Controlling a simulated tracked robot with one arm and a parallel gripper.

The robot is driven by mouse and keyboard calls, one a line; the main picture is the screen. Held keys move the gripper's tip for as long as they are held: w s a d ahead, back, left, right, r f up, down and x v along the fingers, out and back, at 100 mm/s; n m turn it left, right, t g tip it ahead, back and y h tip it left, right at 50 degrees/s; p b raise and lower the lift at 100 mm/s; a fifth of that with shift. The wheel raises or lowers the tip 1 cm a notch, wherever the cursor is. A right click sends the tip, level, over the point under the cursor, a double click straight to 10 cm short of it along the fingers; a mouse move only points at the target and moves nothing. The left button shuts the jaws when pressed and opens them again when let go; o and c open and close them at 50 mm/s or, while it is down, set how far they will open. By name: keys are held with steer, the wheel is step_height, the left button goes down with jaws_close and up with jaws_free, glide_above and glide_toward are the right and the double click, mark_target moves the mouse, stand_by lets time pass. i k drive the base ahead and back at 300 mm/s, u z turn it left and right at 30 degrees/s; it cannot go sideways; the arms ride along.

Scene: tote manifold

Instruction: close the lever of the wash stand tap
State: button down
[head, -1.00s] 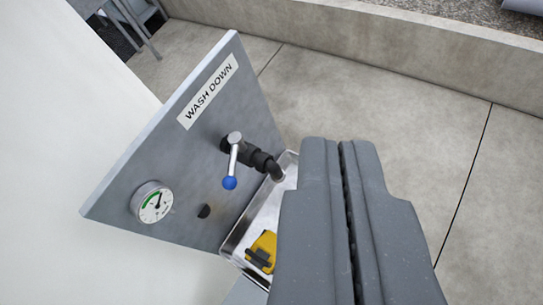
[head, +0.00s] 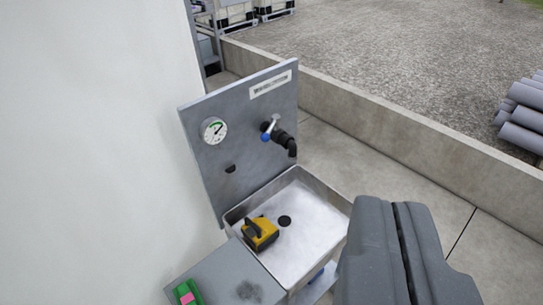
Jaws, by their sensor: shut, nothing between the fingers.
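The wash stand has a grey upright panel (head: 200,160) with a white label whose print is too small to read now. The tap (head: 285,140) sticks out from the panel's right part, its dark spout bending down over the basin. Its lever (head: 271,128) is a short pale bar with a blue knob, slanting down to the left across the tap body. My gripper (head: 400,208) is at the lower right, nearer the camera, with its fingers together and nothing between them. It is clear of the lever and covers part of the basin's right side.
A round gauge (head: 214,130) sits on the panel. A grey shelf (head: 215,275) carries a green and pink item (head: 187,293). A low concrete wall (head: 370,118) runs behind; grey pipes (head: 524,112) lie right.

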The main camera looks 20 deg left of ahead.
mark_target(276, 118)
steer(key=z, duration=0.3)
steer(key=k, duration=0.15)
steer(key=z, duration=1.2)
steer(key=i, duration=1.1)
steer(key=u, duration=2.75)
steer(key=i, duration=1.05)
steer(key=z, duration=0.1)
